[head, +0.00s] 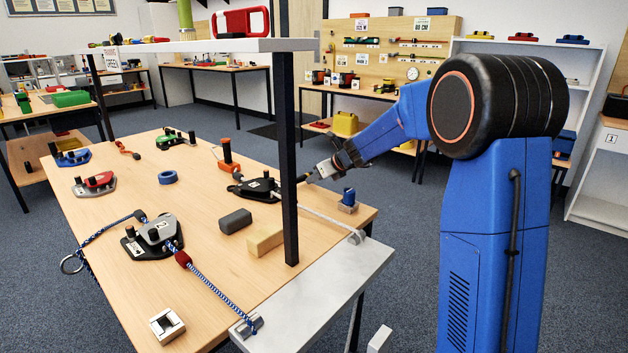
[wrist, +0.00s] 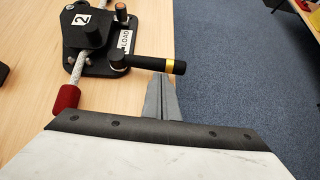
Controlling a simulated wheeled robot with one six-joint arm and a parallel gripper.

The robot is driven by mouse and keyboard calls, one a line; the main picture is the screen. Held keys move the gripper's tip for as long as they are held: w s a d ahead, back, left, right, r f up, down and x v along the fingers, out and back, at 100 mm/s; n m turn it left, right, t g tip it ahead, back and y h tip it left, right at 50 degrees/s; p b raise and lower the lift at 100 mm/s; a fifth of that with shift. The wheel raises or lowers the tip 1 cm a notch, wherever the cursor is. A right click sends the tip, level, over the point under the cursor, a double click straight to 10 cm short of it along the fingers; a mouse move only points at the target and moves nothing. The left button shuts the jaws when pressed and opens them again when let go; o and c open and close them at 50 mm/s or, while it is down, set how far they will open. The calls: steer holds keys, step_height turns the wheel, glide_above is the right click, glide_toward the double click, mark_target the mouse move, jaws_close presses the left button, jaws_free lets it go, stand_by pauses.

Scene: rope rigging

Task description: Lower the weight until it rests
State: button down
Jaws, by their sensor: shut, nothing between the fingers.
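My gripper (head: 309,177) is shut and empty beside the black rope device (head: 257,188). In the wrist view, my fingertips (wrist: 160,78) are close to the device's black lever handle (wrist: 150,65), which has a yellow band. I cannot tell if they touch it. The device (wrist: 90,35) is marked 2 and LOAD. A white rope (head: 325,218) runs from it to a fitting (head: 356,237) at the table's right edge. A red stopper (wrist: 67,97) sits on the rope in the wrist view. I cannot identify the weight in either view.
A dark post (head: 288,160) holding a shelf (head: 180,46) stands near my gripper. A second rope device (head: 155,238) has a blue-white rope (head: 212,287). A grey block (head: 235,221), wooden block (head: 265,241) and blue piece (head: 348,199) also stand on the table.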

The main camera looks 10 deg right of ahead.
steer(key=shift+w+n+g+y, duration=0.8)
steer(key=shift+w+n+y, duration=0.2)
steer(key=shift+w+n, duration=0.4)
steer(key=w+n+g+y, duration=0.1)
steer(key=n, duration=0.1)
steer(key=w+a+n+g, duration=0.1)
steer(key=shift+w+a+f+n+g+y, duration=0.1)
steer(key=shift+a+n+g+y, duration=0.05)
steer(key=shift+n+g+y, duration=0.2)
steer(key=w+a+n+g, duration=0.1)
steer(key=w+a+n+g+y, duration=0.1)
steer(key=n+g, duration=0.1)
steer(key=shift+n, duration=0.25)
steer(key=shift+w+a, duration=0.15)
steer(key=shift+a, duration=0.4)
stand_by(0.9)
